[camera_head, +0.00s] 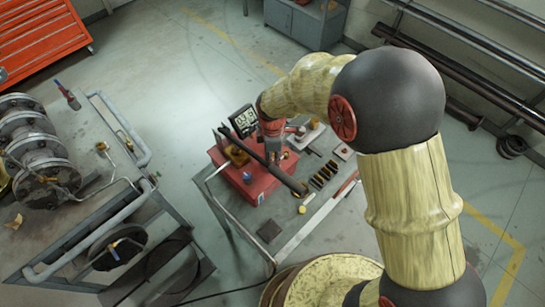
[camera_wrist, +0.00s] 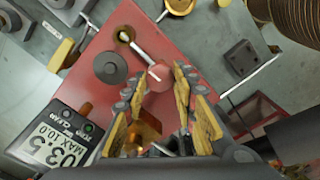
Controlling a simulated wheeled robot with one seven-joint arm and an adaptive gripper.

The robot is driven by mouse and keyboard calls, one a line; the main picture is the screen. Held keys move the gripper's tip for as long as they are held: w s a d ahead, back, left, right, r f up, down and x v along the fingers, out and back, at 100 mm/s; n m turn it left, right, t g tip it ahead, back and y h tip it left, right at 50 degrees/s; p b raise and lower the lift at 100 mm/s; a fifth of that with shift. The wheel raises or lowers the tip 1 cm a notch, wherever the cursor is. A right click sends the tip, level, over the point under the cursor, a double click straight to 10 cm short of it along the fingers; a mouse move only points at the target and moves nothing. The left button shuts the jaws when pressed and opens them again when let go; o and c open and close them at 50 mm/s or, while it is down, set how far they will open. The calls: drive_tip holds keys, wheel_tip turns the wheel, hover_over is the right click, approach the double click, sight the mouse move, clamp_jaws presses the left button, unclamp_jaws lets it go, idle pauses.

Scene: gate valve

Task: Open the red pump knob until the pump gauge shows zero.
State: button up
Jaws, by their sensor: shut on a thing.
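The red pump (camera_head: 262,182) stands on the cart, below my gripper (camera_head: 274,150). In the wrist view, the red top of the pump (camera_wrist: 98,45) lies beneath my gripper (camera_wrist: 166,72). My fingers with worn yellow pads are shut on the small red knob (camera_wrist: 160,73), which sits between the tips. The knob is hidden behind my gripper in the head view. The gauge also shows in the head view (camera_head: 243,120).
A black pump handle (camera_head: 284,176) crosses the pump beside my gripper. A round black cap (camera_wrist: 110,67) and a silver rod (camera_wrist: 144,49) lie close to my fingers. The grey cart top (camera_head: 285,222) holds several small parts. A valve stand (camera_head: 70,230) is to the left.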

sight(273, 160)
idle(0.3)
drive_tip(key=o, duration=1.1)
drive_tip(key=shift+o, duration=0.3)
drive_tip(key=shift+r, duration=0.1)
wheel_tip(273, 160, up, 12)
idle(0.3)
